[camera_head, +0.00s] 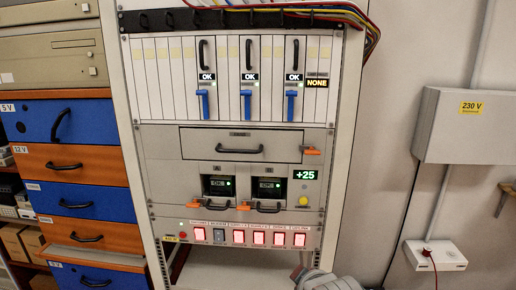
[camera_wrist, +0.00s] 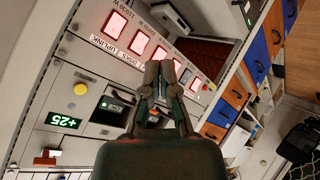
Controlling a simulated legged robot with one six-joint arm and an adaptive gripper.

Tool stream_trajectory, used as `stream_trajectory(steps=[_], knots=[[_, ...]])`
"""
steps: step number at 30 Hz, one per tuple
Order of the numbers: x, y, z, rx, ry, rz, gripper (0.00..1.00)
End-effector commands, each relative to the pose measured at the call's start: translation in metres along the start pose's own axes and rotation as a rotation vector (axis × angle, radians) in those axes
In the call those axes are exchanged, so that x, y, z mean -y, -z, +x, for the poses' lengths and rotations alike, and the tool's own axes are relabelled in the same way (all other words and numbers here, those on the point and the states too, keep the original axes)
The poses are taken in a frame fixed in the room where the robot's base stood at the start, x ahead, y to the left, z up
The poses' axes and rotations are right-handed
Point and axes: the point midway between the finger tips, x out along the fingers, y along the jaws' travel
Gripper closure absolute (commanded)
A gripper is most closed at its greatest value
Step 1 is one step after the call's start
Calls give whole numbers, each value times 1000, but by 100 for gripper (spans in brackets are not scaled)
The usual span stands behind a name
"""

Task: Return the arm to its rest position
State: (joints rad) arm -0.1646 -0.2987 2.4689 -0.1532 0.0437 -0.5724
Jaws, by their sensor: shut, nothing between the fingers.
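My gripper (camera_wrist: 159,68) is shut and empty in the wrist view, its two fingers close together. Behind it is the equipment rack (camera_wrist: 85,145), seen rotated, with a row of lit red switches. In the head view part of my arm (camera_head: 335,283) shows at the bottom edge, just below the rack's lower right. The gripper's fingers are hard to make out there. I cannot tell the gap between the fingers and the switch panel (camera_head: 262,237).
The rack holds modules with blue levers (camera_head: 247,104), a closed drawer (camera_head: 240,146) and a +25 display (camera_head: 305,174). Blue and orange drawers (camera_head: 68,160) stand on the left. A 230 V box (camera_head: 470,140) and a socket (camera_head: 445,256) with a cable are on the right wall.

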Motion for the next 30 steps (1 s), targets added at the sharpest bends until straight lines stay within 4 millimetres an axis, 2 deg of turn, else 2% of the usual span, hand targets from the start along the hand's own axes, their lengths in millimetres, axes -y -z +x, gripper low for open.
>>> stream_trajectory(steps=[1, 4, 9, 12, 15, 19, 30], knots=[[-5, -9, -16, 41, -1, 83, 100], [-7, -30, -47, 139, 15, 260, 100], [4, -62, -101, 297, 37, 560, 100], [14, -76, -127, 375, 48, 702, 100], [23, -84, -144, 427, 56, 794, 100], [28, -88, -153, 457, 60, 841, 100], [28, -88, -152, 458, 61, 839, 100]])
